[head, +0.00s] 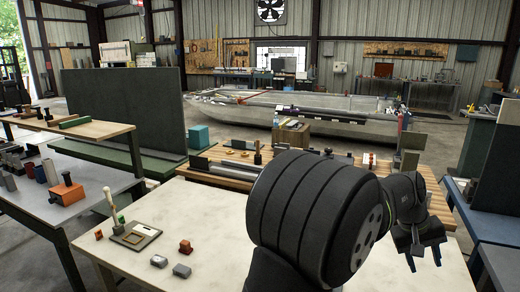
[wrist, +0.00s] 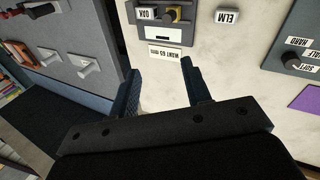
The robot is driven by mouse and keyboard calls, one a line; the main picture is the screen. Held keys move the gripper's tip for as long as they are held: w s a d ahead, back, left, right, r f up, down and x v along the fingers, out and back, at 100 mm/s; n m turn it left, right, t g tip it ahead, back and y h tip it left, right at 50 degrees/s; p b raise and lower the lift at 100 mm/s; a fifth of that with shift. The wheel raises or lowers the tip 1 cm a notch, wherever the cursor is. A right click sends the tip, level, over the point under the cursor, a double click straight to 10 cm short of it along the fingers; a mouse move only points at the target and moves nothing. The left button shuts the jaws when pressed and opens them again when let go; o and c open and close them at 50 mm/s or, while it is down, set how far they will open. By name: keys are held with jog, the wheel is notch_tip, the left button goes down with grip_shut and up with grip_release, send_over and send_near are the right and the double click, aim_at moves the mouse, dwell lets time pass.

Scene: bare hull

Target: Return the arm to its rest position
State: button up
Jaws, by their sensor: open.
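In the head view my black arm crosses the right half of the picture. My gripper (head: 424,264) is at its right end, pointing down with its two fingers apart and nothing between them. In the wrist view my gripper (wrist: 158,72) also shows, its dark blue fingers spread over a pale bench top. The pale bench (head: 210,222) is below and in front of my arm in the head view. My arm hides part of that bench and what lies on it.
A grey table (head: 70,215) stands left.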

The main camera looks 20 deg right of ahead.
jog(key=shift+s+d+r+m+t+h, duration=0.15)
jog(key=shift+r+m+t, duration=0.3)
jog(key=shift+r, duration=0.55)
jog(key=shift+a+r+m+t+h, duration=0.15)
jog(key=shift+r+m+t, duration=0.3)
jog(key=shift+r, duration=0.55)
jog(key=shift+o, duration=0.3)
jog(key=shift+d, duration=0.1)
jog(key=o, duration=0.4)
jog(key=shift+r, duration=0.1)
jog(key=o, duration=0.8)
jog(key=a+r, duration=0.1)
jog(key=a, duration=0.1)
jog(key=s+a+r, duration=0.1)
jog(key=a+r, duration=0.1)
jog(key=a, duration=0.1)
jog(key=a+r, duration=0.1)
jog(key=a, duration=0.1)
jog(key=shift+s+a+r, duration=0.2)
jog(key=shift+a+r, duration=0.05)
jog(key=shift+a, duration=0.05)
jog(key=x, duration=0.9)
jog(key=shift+s+f, duration=0.15)
jog(key=shift+f, duration=0.2)
jog(key=shift+r, duration=0.1)
jog(key=v, duration=0.9)
jog(key=shift+a+r, duration=0.2)
jog(key=shift+r, duration=0.15)
